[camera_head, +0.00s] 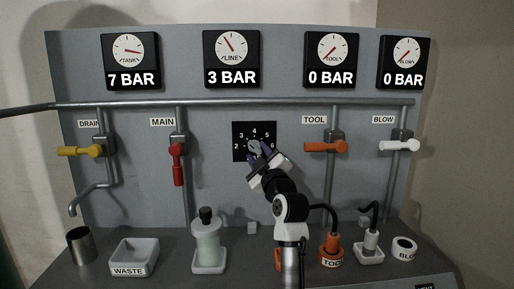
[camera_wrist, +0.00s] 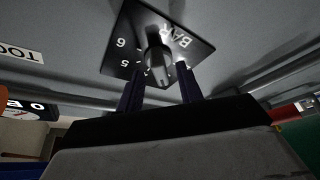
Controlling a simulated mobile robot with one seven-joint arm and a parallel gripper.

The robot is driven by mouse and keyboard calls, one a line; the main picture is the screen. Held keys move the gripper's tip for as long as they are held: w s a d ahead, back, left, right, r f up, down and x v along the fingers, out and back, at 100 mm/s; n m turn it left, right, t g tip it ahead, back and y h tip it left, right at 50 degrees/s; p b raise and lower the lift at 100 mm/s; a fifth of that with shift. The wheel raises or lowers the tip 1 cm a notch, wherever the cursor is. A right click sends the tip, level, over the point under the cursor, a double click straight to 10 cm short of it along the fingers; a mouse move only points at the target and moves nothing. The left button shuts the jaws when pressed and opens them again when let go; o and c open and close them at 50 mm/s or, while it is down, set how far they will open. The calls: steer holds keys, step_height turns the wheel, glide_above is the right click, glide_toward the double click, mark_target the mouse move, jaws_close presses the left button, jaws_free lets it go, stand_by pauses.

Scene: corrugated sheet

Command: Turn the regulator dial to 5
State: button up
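The regulator dial (camera_head: 253,146) is a small grey knob on a black square plate (camera_head: 240,129) with white numbers, in the middle of the panel. In the wrist view the knob (camera_wrist: 158,62) stands between the two dark fingers of my gripper (camera_wrist: 160,67). The fingers are apart, with a narrow gap visible on each side of the knob, so my gripper (camera_head: 260,151) looks open around it. The number 5 shows beside the left finger in the wrist view. My gripper partly covers the plate in the head view. The LINE gauge (camera_head: 232,48) reads 3 BAR.
Valve handles stand around the dial: yellow DRAIN (camera_head: 80,151), red MAIN (camera_head: 178,164), orange TOOL (camera_head: 325,146) and white BLOW (camera_head: 399,146). A pipe (camera_head: 220,103) runs above the plate. A bottle (camera_head: 207,245), WASTE tray (camera_head: 134,243) and hose fittings are on the ledge below.

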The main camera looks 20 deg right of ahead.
steer(key=shift+x, duration=0.85)
steer(key=shift+c, duration=0.3)
jaws_close()
